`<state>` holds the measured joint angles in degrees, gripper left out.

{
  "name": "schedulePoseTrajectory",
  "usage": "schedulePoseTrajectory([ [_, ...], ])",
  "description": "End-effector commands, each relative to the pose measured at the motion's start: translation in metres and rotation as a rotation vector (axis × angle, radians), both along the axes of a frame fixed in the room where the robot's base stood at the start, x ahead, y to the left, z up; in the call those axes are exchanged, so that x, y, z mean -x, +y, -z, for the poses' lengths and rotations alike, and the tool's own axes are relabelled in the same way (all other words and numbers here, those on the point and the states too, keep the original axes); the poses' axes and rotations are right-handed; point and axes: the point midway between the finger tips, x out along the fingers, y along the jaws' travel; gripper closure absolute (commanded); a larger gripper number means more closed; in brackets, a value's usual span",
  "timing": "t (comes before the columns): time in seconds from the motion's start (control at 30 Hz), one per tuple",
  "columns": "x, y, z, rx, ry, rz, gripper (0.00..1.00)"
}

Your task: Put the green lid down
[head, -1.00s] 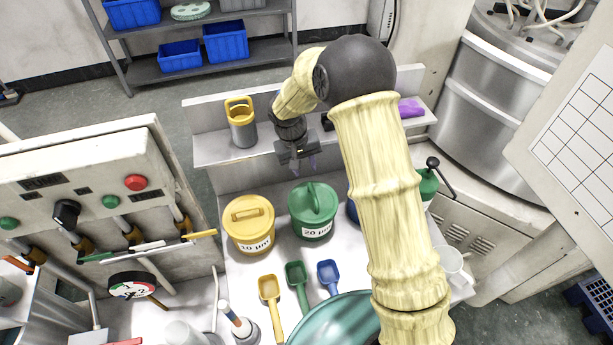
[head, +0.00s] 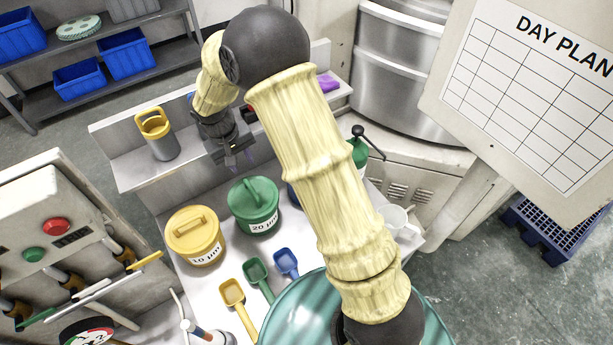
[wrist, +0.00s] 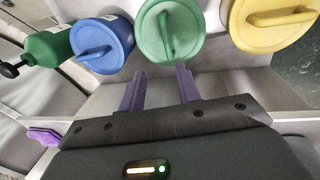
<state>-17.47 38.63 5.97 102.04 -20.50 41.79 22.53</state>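The green lid (head: 253,197) with its raised bar handle sits on the green tub (head: 262,226) labelled 20 µm, on the white bench. It also shows in the wrist view (wrist: 186,28), just beyond my fingertips. My gripper (head: 243,162) is above and behind the green tub, near the raised shelf. In the wrist view my gripper's two purple fingers (wrist: 160,72) are apart with nothing between them. They appear apart from the lid. My arm hides part of the blue tub in the head view; its blue lid (wrist: 98,46) shows in the wrist view.
A yellow-lidded tub (head: 194,233) marked 10 µm stands left of the green one. A grey container with a yellow rim (head: 158,134) stands on the raised shelf. Yellow, green and blue scoops (head: 257,272) lie in front. A green bottle (head: 358,150) and white mug (head: 398,224) are right.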

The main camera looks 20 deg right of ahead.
Motion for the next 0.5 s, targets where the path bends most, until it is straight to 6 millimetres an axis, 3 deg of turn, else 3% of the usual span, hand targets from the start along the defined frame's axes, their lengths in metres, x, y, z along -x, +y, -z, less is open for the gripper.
schedulePoseTrajectory([
  [0.2,0.048,-0.061,-0.045,-0.076,-0.041,0.068,0.67],
  [0.5,0.141,-0.13,-0.082,-0.169,-0.14,0.19,0.67],
])
